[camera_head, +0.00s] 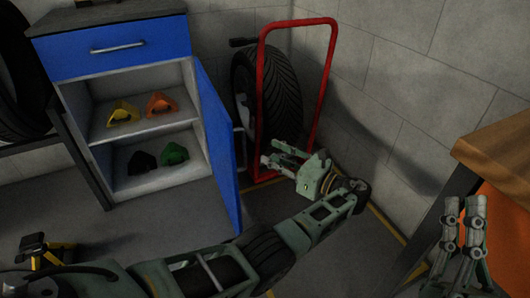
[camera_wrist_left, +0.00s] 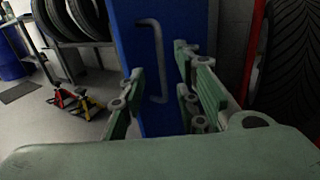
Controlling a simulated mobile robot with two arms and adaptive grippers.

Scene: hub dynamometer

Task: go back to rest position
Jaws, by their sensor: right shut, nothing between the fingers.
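My left gripper (camera_head: 270,153) is at the end of my arm reaching across the middle of the head view. It is open and empty, to the right of the open blue cabinet door (camera_head: 218,145). In the left wrist view its two fingers (camera_wrist_left: 155,85) stand wide apart, with the door's grey handle (camera_wrist_left: 155,60) seen beyond and between them, not gripped. My right gripper (camera_head: 465,205) is at the lower right of the head view, fingers close together and holding nothing, in front of the wooden-topped table.
The blue cabinet's shelves hold yellow (camera_head: 123,112), orange (camera_head: 160,103), black (camera_head: 142,161) and green (camera_head: 174,153) pieces. A red-framed cart (camera_head: 325,75) with a tyre (camera_head: 270,85) stands behind my left gripper. The wooden-topped table (camera_head: 500,150) is at right. Yellow-and-black stands (camera_head: 45,252) are lower left.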

